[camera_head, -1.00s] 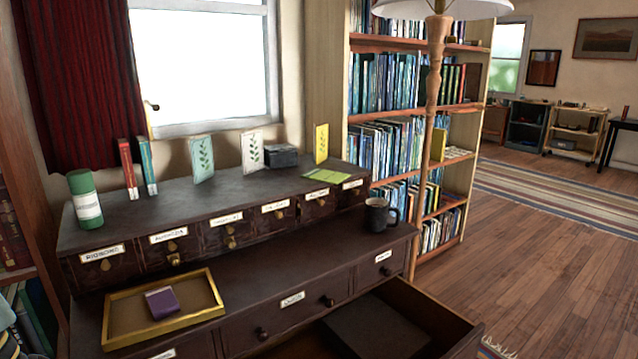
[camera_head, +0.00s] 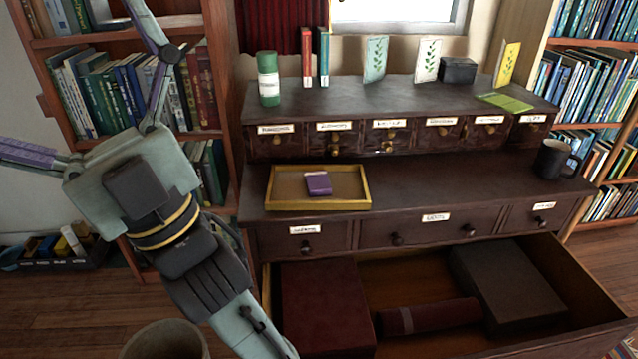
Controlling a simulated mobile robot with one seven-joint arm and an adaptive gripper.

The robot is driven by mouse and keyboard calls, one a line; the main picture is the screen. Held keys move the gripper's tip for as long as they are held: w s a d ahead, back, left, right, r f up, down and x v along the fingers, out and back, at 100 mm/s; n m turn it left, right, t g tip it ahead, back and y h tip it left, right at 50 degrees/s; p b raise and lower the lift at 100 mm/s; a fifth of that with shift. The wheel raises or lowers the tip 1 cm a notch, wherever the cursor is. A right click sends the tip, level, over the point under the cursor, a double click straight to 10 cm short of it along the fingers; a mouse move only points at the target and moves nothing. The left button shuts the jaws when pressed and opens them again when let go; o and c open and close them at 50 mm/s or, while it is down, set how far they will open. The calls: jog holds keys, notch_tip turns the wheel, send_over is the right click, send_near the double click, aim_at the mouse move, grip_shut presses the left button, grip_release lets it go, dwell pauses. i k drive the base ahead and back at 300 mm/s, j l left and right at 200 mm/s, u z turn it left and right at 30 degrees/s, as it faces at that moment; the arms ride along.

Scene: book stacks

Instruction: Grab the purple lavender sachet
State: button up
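The purple lavender sachet (camera_head: 318,183) is a small flat purple block with a paler front edge. It lies in a shallow yellow-rimmed tray (camera_head: 318,205) on the left part of the dark cabinet's lower top. My arm crosses the left side of the head view, in front of the bookshelf and left of the cabinet. I cannot make out my gripper or its fingers in this view. Nothing of my arm touches the tray or the sachet.
A wide drawer (camera_head: 590,290) stands open below, holding boxes and a dark red roll (camera_head: 430,316). A dark mug (camera_head: 556,158) stands at the right of the lower top. A green-and-white canister (camera_head: 268,80) and upright books and cards line the upper top. The lower top's middle is clear.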

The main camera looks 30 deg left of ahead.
aim_at(318, 182)
jog(key=i+j+u, duration=0.1)
jog(key=j+u, duration=0.2)
jog(key=u, duration=0.15)
jog(key=i+j+u, duration=0.15)
jog(key=u, duration=0.25)
jog(key=i+j+u, duration=0.15)
jog(key=j+u, duration=0.3)
jog(key=l, duration=0.1)
